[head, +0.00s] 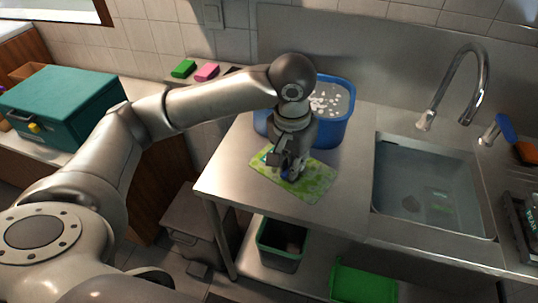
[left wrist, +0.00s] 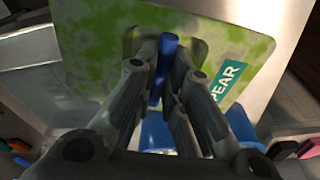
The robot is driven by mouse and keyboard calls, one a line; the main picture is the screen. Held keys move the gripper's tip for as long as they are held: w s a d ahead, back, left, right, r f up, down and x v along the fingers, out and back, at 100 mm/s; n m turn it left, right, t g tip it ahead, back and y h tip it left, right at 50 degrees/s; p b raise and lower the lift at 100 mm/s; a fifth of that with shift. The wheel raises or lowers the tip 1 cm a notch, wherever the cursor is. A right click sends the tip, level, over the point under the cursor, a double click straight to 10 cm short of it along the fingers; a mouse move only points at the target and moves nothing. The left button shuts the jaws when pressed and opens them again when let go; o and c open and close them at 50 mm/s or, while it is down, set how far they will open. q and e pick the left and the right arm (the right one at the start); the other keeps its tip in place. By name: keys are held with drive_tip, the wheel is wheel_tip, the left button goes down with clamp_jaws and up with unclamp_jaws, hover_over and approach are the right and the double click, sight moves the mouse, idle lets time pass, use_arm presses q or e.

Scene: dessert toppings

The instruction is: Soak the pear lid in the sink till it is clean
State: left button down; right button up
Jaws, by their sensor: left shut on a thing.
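The pear lid (head: 316,182) is a flat, mottled green and yellowish panel on the steel counter, left of the sink. In the left wrist view, the lid (left wrist: 100,70) shows a teal PEAR label and a blue handle (left wrist: 166,58). My left gripper (head: 289,172) is over the lid, pointing down, and its fingers (left wrist: 163,80) are shut on the blue handle. Whether the lid touches the counter I cannot tell. The sink (head: 390,170) is at the right, with what looks like water and a dark, green-marked item inside. My right gripper is not in view.
A blue tub (head: 346,128) with white bits stands right behind my left gripper. A curved faucet (head: 480,75) rises behind the sink, with a blue-handled item (head: 505,128) beside it. A dark rack (head: 520,225) stands right of the sink. Counter between lid and sink is clear.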

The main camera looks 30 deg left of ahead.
use_arm(q)
drive_tip(key=m, duration=0.6)
drive_tip(key=shift+a+f+m, duration=0.25)
drive_tip(key=shift+f+m, duration=0.15)
drive_tip(key=m, duration=0.3)
drive_tip(key=shift+a+f+m+g+h, duration=0.2)
drive_tip(key=shift+f+m+g+h, duration=0.1)
drive_tip(key=shift+m+h, duration=0.1)
drive_tip(key=shift+a+f+m, duration=0.1)
drive_tip(key=shift+m, duration=0.75)
drive_tip(key=shift+a+f+m, duration=0.1)
drive_tip(key=shift+m, duration=0.75)
